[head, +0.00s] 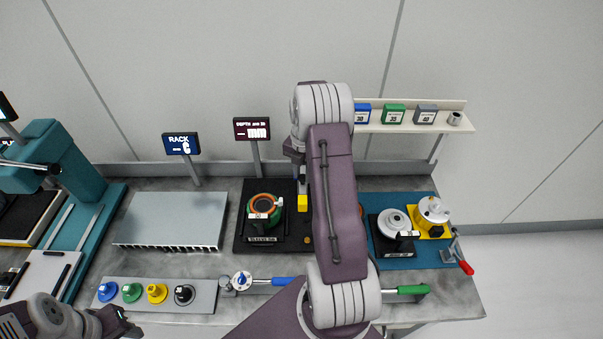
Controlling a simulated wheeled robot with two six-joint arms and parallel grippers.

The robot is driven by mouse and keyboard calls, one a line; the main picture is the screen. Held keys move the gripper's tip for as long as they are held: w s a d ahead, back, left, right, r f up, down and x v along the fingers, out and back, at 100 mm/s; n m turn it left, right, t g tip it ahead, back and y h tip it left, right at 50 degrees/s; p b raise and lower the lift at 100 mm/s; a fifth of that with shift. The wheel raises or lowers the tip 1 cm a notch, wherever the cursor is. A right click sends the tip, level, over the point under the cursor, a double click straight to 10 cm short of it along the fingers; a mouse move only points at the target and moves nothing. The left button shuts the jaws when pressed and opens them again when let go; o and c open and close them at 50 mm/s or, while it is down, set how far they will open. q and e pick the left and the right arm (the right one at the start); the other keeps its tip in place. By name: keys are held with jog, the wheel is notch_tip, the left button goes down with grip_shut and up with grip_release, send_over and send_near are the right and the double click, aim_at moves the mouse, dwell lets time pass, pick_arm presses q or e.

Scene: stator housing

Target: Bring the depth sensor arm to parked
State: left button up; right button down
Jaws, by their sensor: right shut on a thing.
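The depth station is a black base plate (247,240) holding a green and orange ring-shaped part (263,205), with a depth display (252,130) on a post behind it. At the plate's right side, a yellow block (303,203) shows just below my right gripper (302,182); it seems to belong to the depth sensor arm. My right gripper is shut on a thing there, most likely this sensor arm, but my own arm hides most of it. My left gripper (122,326) is low at the left, away from the station; its fingers are too unclear to judge.
A silver rack (174,220) stands left of the station. A grey strip (208,294) with several coloured knobs lies in front. Blue- and green-handled tools lie along the front edge. A blue mat (400,262) with round housings and a red-handled clamp (465,267) is at right. A shelf (440,104) hangs behind.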

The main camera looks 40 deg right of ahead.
jog(key=shift+s, duration=0.1)
dwell(0.3)
jog(key=c, duration=1.1)
grip_release()
jog(key=shift+c, duration=0.2)
jog(key=shift+s+d, duration=0.1)
jog(key=shift+r, duration=0.2)
notch_tip(320, 180, up, 9)
jog(key=b, duration=0.2)
jog(key=shift+f, duration=0.15)
